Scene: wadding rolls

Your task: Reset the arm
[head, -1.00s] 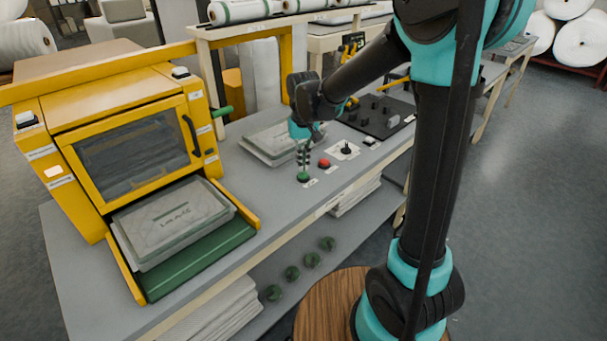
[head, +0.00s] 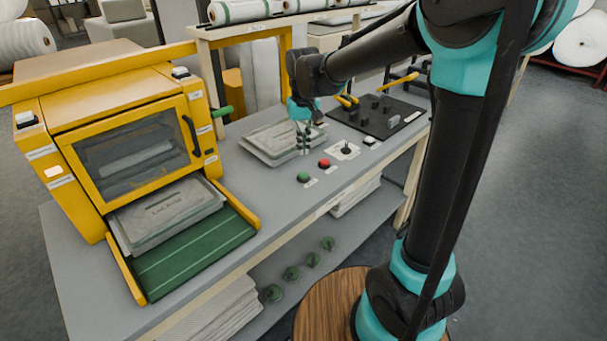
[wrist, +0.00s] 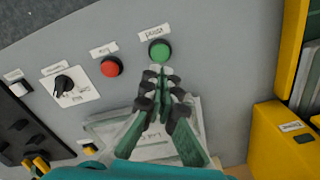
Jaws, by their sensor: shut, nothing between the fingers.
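My gripper (head: 304,151) is shut and empty, pointing down above the grey bench behind the green button (head: 303,177). In the wrist view its closed fingertips (wrist: 162,72) appear just below the green button (wrist: 160,51); a gap shows in the head view. My arm reaches across from the right, bent at the elbow. The red button (head: 324,163) and a black rotary switch (head: 347,148) on a white plate sit beside the green one.
A yellow machine (head: 120,80) with a window and handle stands at left. A grey-lidded tray (head: 170,212) lies partly inside its opening on a green belt (head: 195,255). Another pale stack (head: 258,148) lies behind the buttons. A black board (head: 375,122) with small blocks is farther right.

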